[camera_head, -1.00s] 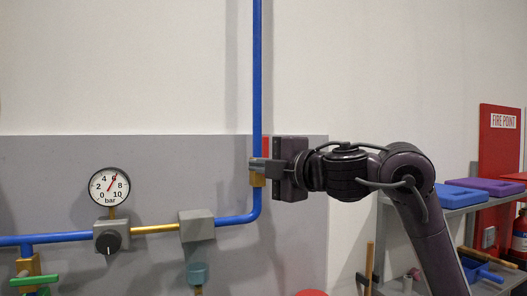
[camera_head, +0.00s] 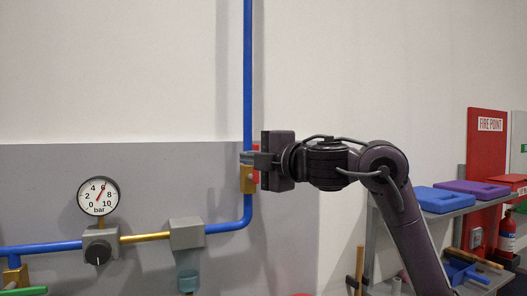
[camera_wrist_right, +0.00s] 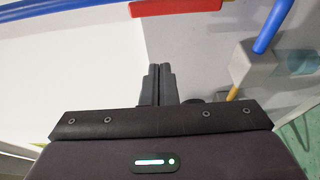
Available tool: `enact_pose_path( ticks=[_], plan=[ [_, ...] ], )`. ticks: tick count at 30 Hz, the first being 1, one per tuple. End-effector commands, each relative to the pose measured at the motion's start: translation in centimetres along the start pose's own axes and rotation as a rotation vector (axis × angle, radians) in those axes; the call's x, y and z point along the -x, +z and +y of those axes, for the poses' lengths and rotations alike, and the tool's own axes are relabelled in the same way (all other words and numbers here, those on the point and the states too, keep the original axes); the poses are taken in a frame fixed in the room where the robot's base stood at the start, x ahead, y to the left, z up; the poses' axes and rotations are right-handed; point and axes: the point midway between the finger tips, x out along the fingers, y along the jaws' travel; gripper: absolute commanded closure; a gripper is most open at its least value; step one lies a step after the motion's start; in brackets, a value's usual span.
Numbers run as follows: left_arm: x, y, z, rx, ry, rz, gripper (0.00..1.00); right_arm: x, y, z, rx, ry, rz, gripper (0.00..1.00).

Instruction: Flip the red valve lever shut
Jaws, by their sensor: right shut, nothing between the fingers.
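The red valve lever (camera_head: 255,179) shows in the head view as red patches above and below my right fingers, just right of the blue pipe. It appears to stand upright beside the pipe, its middle hidden by my gripper. The brass valve body (camera_head: 246,181) sits on the pipe just below the fingers. My right gripper (camera_head: 247,158) is shut and empty, pointing left in front of the lever; I cannot tell if it touches. In the right wrist view a red bar, likely the lever (camera_wrist_right: 177,7), lies beyond the shut fingertips (camera_wrist_right: 159,67). My left gripper is out of view.
The blue pipe (camera_head: 247,70) runs up the wall and bends left to a grey box (camera_head: 187,233). A pressure gauge (camera_head: 98,196) stands above a black knob (camera_head: 97,252). At right is a shelf with blue (camera_head: 440,199) and purple (camera_head: 471,190) trays. Wall above is clear.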

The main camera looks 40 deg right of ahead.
Motion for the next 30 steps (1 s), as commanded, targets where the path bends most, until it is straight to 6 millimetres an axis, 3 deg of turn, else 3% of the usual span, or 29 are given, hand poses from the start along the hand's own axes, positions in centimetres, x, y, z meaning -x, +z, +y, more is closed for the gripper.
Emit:
enact_pose_path(
  ticks=[1, 6, 9, 15, 30],
  plan=[
    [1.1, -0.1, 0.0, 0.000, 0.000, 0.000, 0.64, -1.2, 0.0, 0.4, -0.004, -0.006, 0.002, 1.00],
    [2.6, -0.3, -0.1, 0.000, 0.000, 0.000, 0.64, -4.7, 0.0, 0.4, -0.003, -0.004, 0.001, 1.00],
    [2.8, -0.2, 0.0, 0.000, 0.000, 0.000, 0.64, -4.0, 1.9, 0.1, 0.000, -0.003, -0.007, 1.00],
    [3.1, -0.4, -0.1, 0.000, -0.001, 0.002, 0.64, -3.3, 3.5, 0.0, 0.001, -0.001, -0.002, 1.00],
    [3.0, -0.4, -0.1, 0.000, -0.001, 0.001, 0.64, -3.1, 3.8, 0.0, -0.004, 0.002, 0.000, 1.00]
  ],
)
